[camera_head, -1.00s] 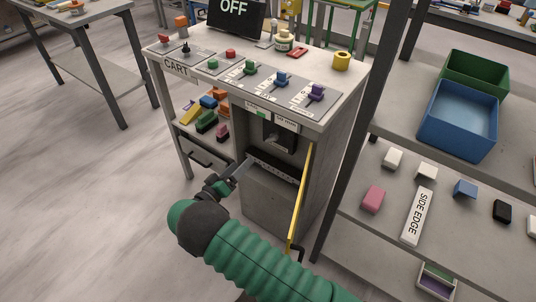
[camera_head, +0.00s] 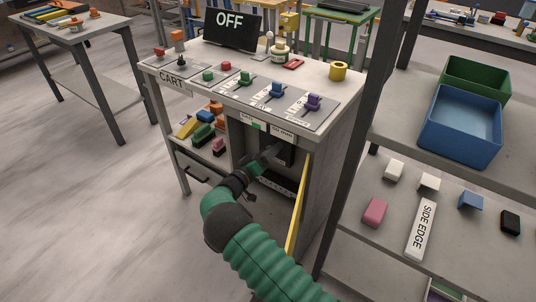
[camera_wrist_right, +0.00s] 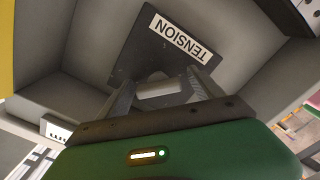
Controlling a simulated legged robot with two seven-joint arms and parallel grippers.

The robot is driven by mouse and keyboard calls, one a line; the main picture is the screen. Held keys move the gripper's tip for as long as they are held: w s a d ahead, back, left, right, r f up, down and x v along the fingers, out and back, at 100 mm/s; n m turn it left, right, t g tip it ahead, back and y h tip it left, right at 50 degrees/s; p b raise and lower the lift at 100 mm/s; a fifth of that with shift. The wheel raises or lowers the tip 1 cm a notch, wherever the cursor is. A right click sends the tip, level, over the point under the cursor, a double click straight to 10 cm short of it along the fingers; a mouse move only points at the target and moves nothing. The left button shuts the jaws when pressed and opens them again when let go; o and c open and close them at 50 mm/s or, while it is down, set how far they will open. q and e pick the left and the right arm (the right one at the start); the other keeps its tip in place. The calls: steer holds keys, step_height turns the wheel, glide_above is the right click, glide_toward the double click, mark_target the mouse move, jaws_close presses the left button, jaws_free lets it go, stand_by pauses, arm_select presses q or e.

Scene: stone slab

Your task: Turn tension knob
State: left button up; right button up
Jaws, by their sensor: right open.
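The tension knob (camera_wrist_right: 162,90) is a pale grey bar-like piece on a dark plate (camera_wrist_right: 150,50). The plate bears an upside-down TENSION label (camera_wrist_right: 179,37) in the right wrist view. My right gripper (camera_wrist_right: 164,82) is open, with one finger on each side of the knob; I cannot tell whether they touch it. In the head view my right gripper (camera_head: 268,156) reaches into the open recess under the cart's top, in front of the dark plate (camera_head: 290,152), and hides the knob. My left gripper is not in view.
The cart (camera_head: 335,98) carries coloured switches on top and a screen (camera_head: 233,32) reading OFF. A yellow bar (camera_head: 299,205) slants along the recess's right side, close to my arm. A shelf with a blue bin (camera_head: 460,130) stands right. Open floor lies left.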

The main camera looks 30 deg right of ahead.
steer(key=shift+r, duration=0.1)
steer(key=shift+a, duration=0.1)
steer(key=shift+c, duration=1)
steer(key=c, duration=1.2)
steer(key=shift+m, duration=0.3)
